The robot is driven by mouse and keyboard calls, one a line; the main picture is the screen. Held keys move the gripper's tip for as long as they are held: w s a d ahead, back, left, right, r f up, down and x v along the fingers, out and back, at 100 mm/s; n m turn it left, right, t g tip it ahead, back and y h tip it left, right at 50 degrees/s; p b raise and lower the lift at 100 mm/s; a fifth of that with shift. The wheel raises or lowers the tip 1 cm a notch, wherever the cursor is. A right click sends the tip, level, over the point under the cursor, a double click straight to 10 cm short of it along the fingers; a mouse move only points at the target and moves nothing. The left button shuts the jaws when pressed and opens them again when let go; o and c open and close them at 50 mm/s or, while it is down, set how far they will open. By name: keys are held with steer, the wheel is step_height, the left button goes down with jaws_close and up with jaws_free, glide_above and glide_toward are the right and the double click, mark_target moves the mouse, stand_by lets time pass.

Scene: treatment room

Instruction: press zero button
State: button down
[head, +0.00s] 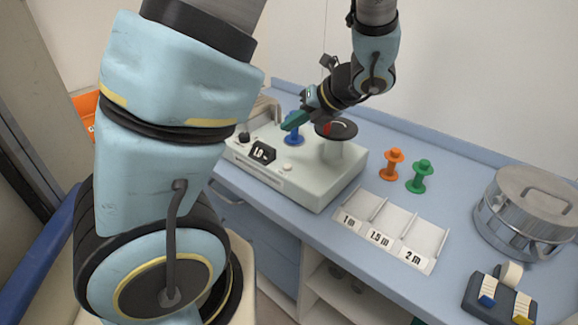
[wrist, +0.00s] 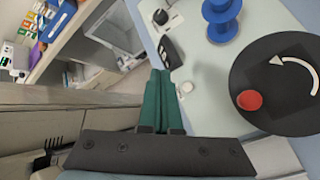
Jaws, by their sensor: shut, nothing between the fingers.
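The pale machine (head: 318,185) stands on the blue counter with a small dark display (head: 262,153), whose digits look like 1.0. A small round pale button (head: 287,167) sits on its top near the front; it also shows in the wrist view (wrist: 186,87), just right of the fingertips. I cannot read a label on it. My gripper (head: 290,124) is shut and empty, its green fingers held above the machine beside the blue spool. In the wrist view the fingertips (wrist: 161,73) point toward the display (wrist: 169,52). Contact with the button is not visible.
A black disc (wrist: 284,84) with a red knob (wrist: 249,100) and a blue spool (wrist: 222,24) stand on the machine. Orange (head: 392,164) and green (head: 419,176) spools, a labelled tray (head: 390,222) and a metal pot (head: 522,212) are to the right.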

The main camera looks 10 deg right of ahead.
steer(key=b, duration=0.8)
glide_above(290, 171)
step_height(290, 171, down, 7)
steer(key=shift+r, duration=0.1)
steer(key=shift+f, duration=0.95)
steer(key=shift+f, duration=0.1)
stand_by(0.7)
steer(key=shift+f, duration=0.3)
steer(key=shift+f+b, duration=0.3)
steer(key=shift+f, duration=0.15)
stand_by(0.5)
stand_by(0.4)
steer(key=shift+r+p, duration=0.9)
steer(key=shift+p, duration=0.2)
